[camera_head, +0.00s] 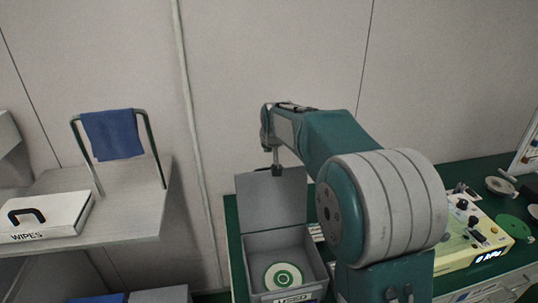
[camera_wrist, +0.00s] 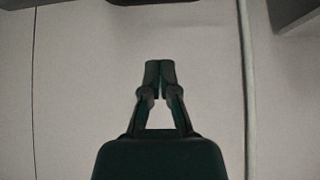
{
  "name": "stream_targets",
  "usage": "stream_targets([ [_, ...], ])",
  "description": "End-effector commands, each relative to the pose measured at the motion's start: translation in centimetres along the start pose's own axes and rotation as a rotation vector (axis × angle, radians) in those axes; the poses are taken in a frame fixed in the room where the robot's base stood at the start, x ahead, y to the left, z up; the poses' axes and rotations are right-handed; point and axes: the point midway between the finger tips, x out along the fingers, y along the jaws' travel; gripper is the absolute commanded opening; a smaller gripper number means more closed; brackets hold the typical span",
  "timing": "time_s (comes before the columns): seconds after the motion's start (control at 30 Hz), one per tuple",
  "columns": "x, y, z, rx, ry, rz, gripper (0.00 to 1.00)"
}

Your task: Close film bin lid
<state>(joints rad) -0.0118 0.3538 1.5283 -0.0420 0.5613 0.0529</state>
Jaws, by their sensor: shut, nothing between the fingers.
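The film bin (camera_head: 318,267) is a grey box on the green bench, with its lid (camera_head: 262,205) standing raised at the back. A white disc with green rings (camera_head: 283,276) lies inside the open bin. My gripper (camera_head: 276,172) is at the top edge of the lid, pointing down; whether it touches the lid or is just behind it I cannot tell. In the wrist view my gripper (camera_wrist: 159,66) has its fingertips together with nothing between them, against a plain wall. My arm hides part of the bench right of the bin.
A yellow instrument (camera_head: 480,240) with knobs and a display stands on the green bench (camera_head: 455,178) at the right. At the left, a shelf (camera_head: 130,205) holds a white wipes box (camera_head: 50,217) and a rail with a blue cloth (camera_head: 112,134). The wall is close behind the bin.

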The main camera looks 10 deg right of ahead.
Motion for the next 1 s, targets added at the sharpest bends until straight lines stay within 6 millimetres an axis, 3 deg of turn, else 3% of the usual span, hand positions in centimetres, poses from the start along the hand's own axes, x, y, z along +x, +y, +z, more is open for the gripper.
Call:
stream_targets([
  [0.2, 4.2, 0.9, 0.1, 0.007, -0.004, -0.004, 0.00],
  [0.53, 8.6, 0.8, 0.1, 0.006, -0.003, -0.004, 0.00],
  [1.0, 6.1, 0.9, 3.0, 0.006, -0.002, -0.005, 0.00],
])
